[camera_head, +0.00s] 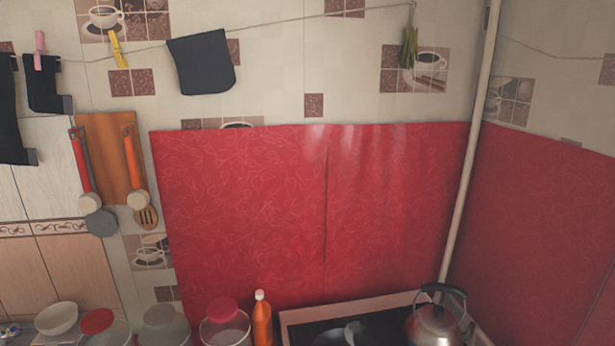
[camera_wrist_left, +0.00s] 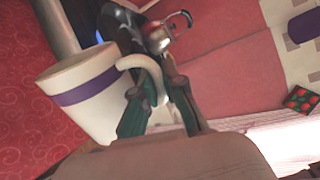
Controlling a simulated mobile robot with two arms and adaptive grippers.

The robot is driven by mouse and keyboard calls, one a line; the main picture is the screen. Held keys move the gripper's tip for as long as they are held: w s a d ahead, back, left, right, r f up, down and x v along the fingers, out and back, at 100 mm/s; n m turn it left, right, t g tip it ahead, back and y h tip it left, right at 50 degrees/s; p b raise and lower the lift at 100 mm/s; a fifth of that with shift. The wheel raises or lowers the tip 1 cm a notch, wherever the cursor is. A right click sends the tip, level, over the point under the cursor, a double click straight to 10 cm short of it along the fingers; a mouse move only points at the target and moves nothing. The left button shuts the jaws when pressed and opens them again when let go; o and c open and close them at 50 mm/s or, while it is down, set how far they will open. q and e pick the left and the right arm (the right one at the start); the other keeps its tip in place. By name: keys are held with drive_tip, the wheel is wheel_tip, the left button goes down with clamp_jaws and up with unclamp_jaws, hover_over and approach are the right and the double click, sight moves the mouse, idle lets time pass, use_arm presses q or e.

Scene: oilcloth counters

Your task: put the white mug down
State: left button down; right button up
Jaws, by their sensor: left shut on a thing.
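The white mug (camera_wrist_left: 85,92) with a purple band is at the left of the left wrist view, its rim tilted in the picture. My left gripper (camera_wrist_left: 158,90) is shut on the mug's curved handle (camera_wrist_left: 149,68), with a dark green finger on either side. The mug's body sits beside the fingers. What lies directly under the mug is hidden. Neither the mug nor either gripper shows in the head view.
A kettle (camera_head: 434,325) stands on the stove (camera_head: 300,316) at lower right. An orange bottle (camera_head: 262,322), several lidded jars and a white bowl (camera_head: 56,318) line the left. Utensils hang on the wall. Red patterned oilcloth (camera_head: 240,220) covers the wall behind.

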use_arm(q)
drive_tip(key=shift+s+d+r+n+t+y, duration=0.1)
drive_tip(key=shift+s+r+n+t+y, duration=0.15)
drive_tip(key=shift+s+r+n+t, duration=0.25)
drive_tip(key=shift+s+r+n+t+y, duration=0.1)
drive_tip(key=shift+s+r+t+y, duration=0.2)
drive_tip(key=shift+r, duration=0.35)
drive_tip(key=shift+s+a+r+n+t+y, duration=0.2)
drive_tip(key=shift+s+r+n+t+y, duration=0.1)
drive_tip(key=shift+s+r+n+y, duration=0.1)
drive_tip(key=s+a+r+n+t+y, duration=0.3)
drive_tip(key=s+a+n+t+y, duration=0.1)
drive_tip(key=s+a+n+y, duration=0.3)
wheel_tip(320, 180, down, 12)
drive_tip(key=d+n+y+b, duration=0.1)
drive_tip(key=y+b, duration=0.3)
drive_tip(key=b, duration=0.9)
drive_tip(key=shift+d+n, duration=0.4)
drive_tip(key=shift+d, duration=0.35)
